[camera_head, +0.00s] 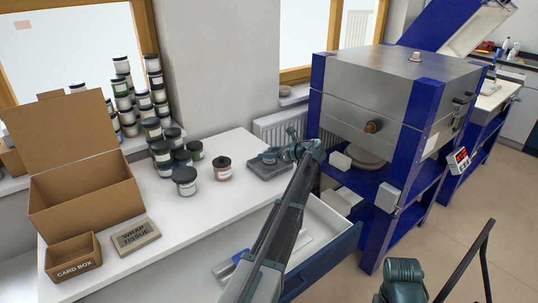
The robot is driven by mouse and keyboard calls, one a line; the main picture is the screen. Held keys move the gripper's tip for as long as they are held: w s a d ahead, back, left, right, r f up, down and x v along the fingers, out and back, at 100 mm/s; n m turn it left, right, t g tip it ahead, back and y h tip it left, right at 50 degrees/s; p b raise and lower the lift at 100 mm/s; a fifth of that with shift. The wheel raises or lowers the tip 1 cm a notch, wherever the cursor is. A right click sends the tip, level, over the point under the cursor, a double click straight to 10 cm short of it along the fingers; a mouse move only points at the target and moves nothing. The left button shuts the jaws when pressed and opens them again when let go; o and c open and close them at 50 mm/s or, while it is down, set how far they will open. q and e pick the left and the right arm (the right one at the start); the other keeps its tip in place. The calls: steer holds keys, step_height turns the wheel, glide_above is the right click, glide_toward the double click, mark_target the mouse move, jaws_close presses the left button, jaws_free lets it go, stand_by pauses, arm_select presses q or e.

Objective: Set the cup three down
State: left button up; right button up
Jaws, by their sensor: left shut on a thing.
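My left gripper (281,153) reaches in over the far right end of the white worktop. It is shut on a small blue-grey cup (269,157), which I take to be cup three; no number is readable on it. The cup is just above or on a flat grey device (262,172) that looks like a scale. I cannot tell whether the cup touches it. The fingertips are small and partly hidden here.
Lidded jars (185,180) stand on the worktop (190,235), left of the grey device. An open cardboard box (90,195), a small card box (73,258) and a wrap tissue pack (136,236) are farther left. A blue-framed kiln (385,90) stands right; a drawer (335,243) is open in front.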

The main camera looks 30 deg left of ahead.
arm_select(q)
steer(key=o, duration=1.4)
steer(key=shift+f, duration=0.15)
steer(key=shift+r, duration=0.2)
steer(key=shift+d+r+p, duration=0.2)
steer(key=shift+d+p, duration=0.1)
steer(key=shift+p, duration=0.05)
steer(key=p+v, duration=0.4)
steer(key=v, duration=0.7)
steer(key=shift+s+d, duration=0.15)
